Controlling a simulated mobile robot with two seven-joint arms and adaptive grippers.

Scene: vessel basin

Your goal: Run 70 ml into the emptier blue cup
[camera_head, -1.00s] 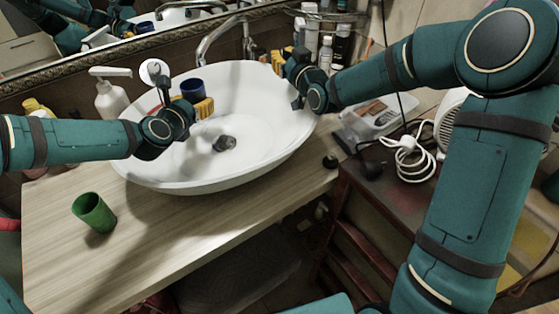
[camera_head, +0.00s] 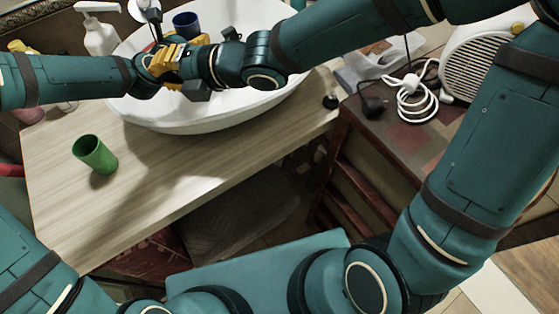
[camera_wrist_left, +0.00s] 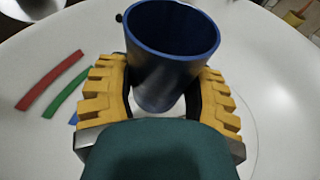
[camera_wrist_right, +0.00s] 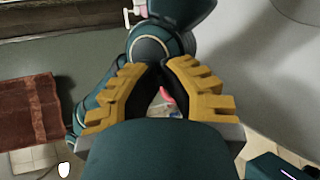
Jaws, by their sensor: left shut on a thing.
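A dark blue cup (camera_head: 186,24) is upright over the white basin (camera_head: 150,117) in the head view. My left gripper (camera_head: 189,39) is shut around its sides. In the left wrist view the cup (camera_wrist_left: 172,55) sits between both yellow fingers; its inside is dark and I cannot tell its level. My right gripper (camera_head: 170,66) crosses the basin close to my left wrist. In the right wrist view its fingertips (camera_wrist_right: 161,66) nearly meet, with nothing held between them. No second blue cup and no tap can be made out now.
A white cable (camera_head: 410,100) and white heater (camera_head: 485,60) are at right. Coloured strips (camera_wrist_left: 60,85) mark the basin.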

